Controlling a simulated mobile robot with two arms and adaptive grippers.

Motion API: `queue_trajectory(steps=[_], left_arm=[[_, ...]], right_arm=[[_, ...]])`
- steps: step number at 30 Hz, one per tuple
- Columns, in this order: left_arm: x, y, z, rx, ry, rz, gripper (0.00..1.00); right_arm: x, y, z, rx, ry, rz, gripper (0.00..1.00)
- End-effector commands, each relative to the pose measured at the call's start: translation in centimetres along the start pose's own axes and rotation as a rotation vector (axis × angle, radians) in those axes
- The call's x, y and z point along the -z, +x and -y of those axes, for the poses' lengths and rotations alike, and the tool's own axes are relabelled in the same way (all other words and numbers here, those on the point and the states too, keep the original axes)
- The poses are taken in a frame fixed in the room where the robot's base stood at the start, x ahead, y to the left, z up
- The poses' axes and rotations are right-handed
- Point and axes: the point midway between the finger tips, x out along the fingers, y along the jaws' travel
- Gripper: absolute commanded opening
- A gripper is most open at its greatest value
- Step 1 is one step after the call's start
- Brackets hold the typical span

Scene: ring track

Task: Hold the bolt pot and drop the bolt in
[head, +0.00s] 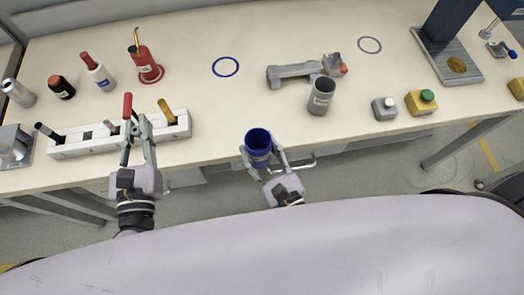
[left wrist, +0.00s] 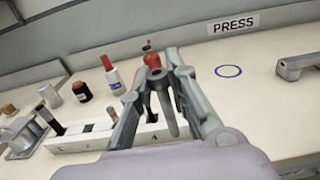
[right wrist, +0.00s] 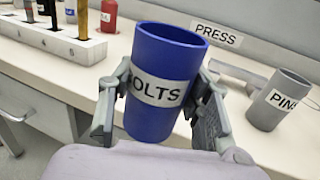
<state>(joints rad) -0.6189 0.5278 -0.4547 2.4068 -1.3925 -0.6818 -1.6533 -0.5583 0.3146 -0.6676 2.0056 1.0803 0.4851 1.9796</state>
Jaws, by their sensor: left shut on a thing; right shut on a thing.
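My right gripper (head: 260,158) is shut on the blue bolt pot (head: 258,142). The pot is held off the bench, in front of its edge. In the right wrist view the pot (right wrist: 165,65) is slightly tilted, with part of its BOLTS label covered. I cannot tell whether the bolt's lower end is clear of the rack.
A grey PINS pot (head: 321,96) stands right of the blue pot. A blue ring outline (head: 226,67) on the bench is empty. Bottles and a red oil can (head: 146,65) stand behind the rack. A press (head: 448,45) and button boxes (head: 420,102) are at right.

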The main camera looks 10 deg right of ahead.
Motion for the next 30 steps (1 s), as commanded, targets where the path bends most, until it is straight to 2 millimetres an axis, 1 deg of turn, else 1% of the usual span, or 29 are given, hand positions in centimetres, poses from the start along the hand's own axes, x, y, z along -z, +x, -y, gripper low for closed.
queue_trajectory(steps=[30], left_arm=[[0.0,0.0,0.0,0.000,0.000,0.001,0.00]], right_arm=[[0.8,5.1,0.0,0.000,0.000,0.000,0.19]])
